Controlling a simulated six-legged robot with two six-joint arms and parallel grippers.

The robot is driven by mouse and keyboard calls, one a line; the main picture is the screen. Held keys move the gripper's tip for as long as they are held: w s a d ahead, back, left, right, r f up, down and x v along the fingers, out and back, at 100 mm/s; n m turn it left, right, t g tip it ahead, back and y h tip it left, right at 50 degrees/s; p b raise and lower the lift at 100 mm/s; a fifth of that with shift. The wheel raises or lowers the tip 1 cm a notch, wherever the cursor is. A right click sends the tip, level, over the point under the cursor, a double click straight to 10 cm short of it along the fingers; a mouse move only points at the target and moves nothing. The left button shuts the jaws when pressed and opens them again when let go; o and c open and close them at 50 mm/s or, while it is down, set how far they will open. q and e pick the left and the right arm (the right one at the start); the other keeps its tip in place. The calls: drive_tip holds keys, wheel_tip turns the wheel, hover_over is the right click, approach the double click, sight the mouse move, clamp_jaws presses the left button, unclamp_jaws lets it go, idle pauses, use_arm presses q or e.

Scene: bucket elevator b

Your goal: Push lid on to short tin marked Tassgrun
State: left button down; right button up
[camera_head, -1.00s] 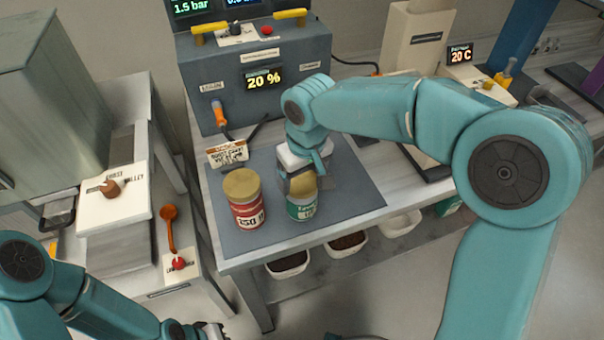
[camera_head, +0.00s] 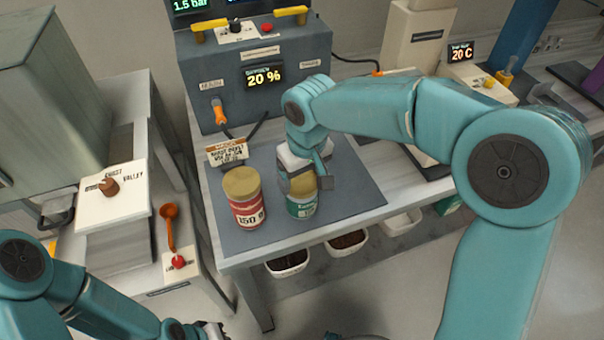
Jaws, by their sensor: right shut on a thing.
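A short tin with a green and white label (camera_head: 302,208) stands on the grey mat (camera_head: 345,190); its lettering is too small to read. A gold lid (camera_head: 303,186) is at its top; I cannot tell whether it is seated fully. My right gripper (camera_head: 307,183) comes from above, its fingers on either side of the lid and shut on it. The gripper hides part of the lid. My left gripper (camera_head: 212,330) is low at the bottom edge, away from the tins, and its fingers are too small and cut off to read.
A taller red and white tin (camera_head: 247,214) with a gold top stands just left of the green tin. A small sign (camera_head: 227,152) stands behind it. A grey machine (camera_head: 258,75) showing 20 % is at the back. White bins (camera_head: 287,262) sit below the table's front edge.

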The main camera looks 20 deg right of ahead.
drive_tip(key=shift+f, duration=0.3)
idle(0.5)
drive_tip(key=o, duration=1)
drive_tip(key=shift+o, duration=0.2)
drive_tip(key=shift+r+p, duration=3.15)
drive_tip(key=shift+r, duration=0.95)
